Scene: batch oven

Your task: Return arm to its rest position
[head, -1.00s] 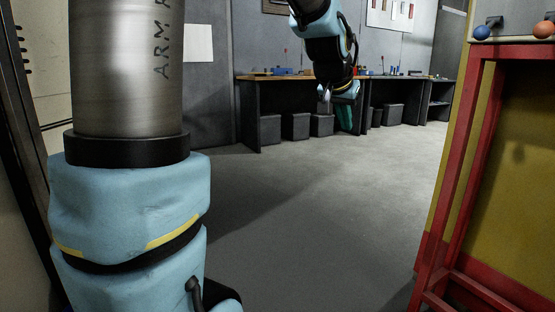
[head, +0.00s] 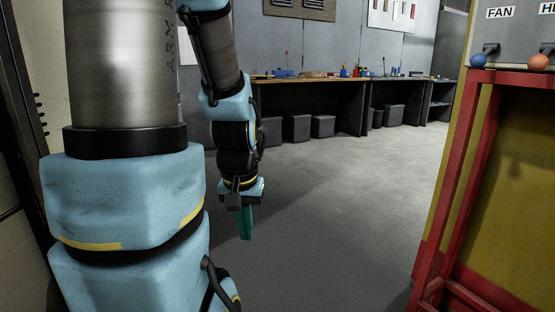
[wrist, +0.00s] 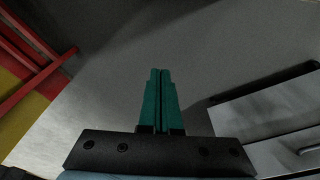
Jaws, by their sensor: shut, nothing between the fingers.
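My gripper (head: 246,222) hangs at the end of my blue and black arm, left of the middle in the head view. Its green fingers point down over the bare floor. In the wrist view the two green fingers (wrist: 160,98) lie side by side, closed together, with nothing between them. My gripper touches nothing in either view.
The red frame (head: 456,170) with yellow panels stands at the right, below a panel with a blue knob (head: 478,61) and an orange knob (head: 538,62). Workbenches (head: 310,80) line the back wall. The grey floor (head: 330,200) between is clear.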

